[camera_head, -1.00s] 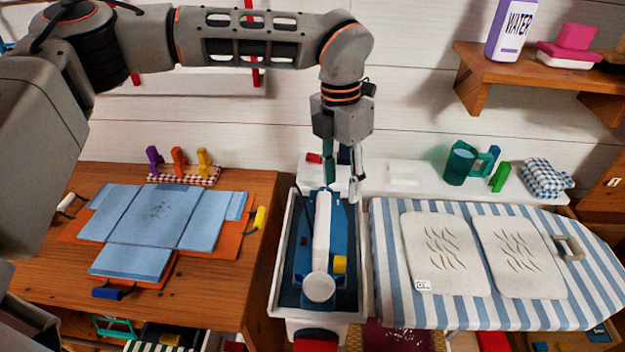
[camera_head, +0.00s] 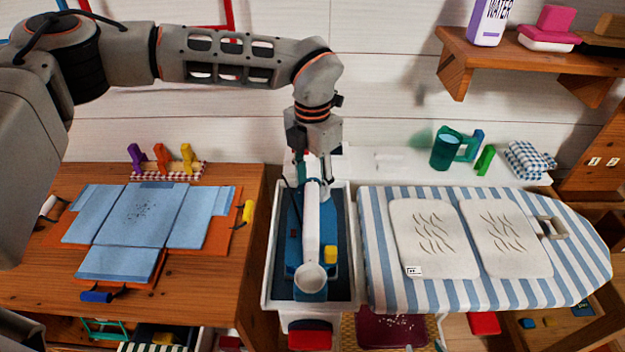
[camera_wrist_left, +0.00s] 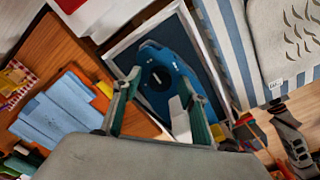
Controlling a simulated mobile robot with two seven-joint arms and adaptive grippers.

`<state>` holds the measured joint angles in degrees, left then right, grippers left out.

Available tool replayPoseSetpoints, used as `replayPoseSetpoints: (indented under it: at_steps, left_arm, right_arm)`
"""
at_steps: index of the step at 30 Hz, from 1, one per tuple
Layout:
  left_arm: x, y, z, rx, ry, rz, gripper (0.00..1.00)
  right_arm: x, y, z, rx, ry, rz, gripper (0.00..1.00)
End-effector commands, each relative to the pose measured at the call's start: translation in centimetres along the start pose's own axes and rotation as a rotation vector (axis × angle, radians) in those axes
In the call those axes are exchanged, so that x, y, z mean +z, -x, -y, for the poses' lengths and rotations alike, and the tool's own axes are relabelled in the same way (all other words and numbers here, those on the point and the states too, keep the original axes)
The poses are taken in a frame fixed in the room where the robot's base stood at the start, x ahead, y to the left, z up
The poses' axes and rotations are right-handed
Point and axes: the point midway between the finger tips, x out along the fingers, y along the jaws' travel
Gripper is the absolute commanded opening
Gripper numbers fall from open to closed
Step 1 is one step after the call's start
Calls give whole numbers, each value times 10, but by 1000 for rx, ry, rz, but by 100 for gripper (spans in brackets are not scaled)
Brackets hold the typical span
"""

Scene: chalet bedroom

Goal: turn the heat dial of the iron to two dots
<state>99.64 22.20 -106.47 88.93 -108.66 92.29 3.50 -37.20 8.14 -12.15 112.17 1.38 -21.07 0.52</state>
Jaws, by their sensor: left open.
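The iron, with a blue body (camera_head: 296,262) and white handle (camera_head: 311,225), lies in a white tray (camera_head: 266,270). My left gripper (camera_head: 313,178) is over the far end of the iron, its fingers close to the handle in the head view. In the left wrist view my left gripper (camera_wrist_left: 163,87) is open and empty, with green fingers on either side of the blue body (camera_wrist_left: 183,70). A dark round part that looks like the heat dial (camera_wrist_left: 160,77) shows between the fingertips. Its dots are too small to read.
A striped ironing board (camera_head: 380,285) with two pale pads stands close on the tray's right. A wooden table (camera_head: 225,285) with a blue garment stands on its left. A white shelf (camera_head: 390,170) with a green jug (camera_head: 445,150) runs behind.

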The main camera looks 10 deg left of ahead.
Motion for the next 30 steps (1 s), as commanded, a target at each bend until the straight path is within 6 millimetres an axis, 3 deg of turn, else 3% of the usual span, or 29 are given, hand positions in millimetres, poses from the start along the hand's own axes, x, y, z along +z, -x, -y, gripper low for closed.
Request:
replayPoseSetpoints:
  at_steps: [4,8,9,20,30]
  left_arm:
    - [0,0,0,0,0,0,40]
    - [0,0,0,0,0,0,6]
    - [0,0,0,0,0,0,4]
    - [0,1,0,0,-39,0,4]
    - [0,2,0,1,-261,0,4]
  right_arm:
    - [-2,0,0,0,-1,-3,40]
    - [-4,0,0,1,-2,-6,40]
    - [-4,0,0,1,-3,-7,40]
    - [-7,2,0,1,-3,-9,40]
    - [-16,7,-2,2,-2,-9,40]
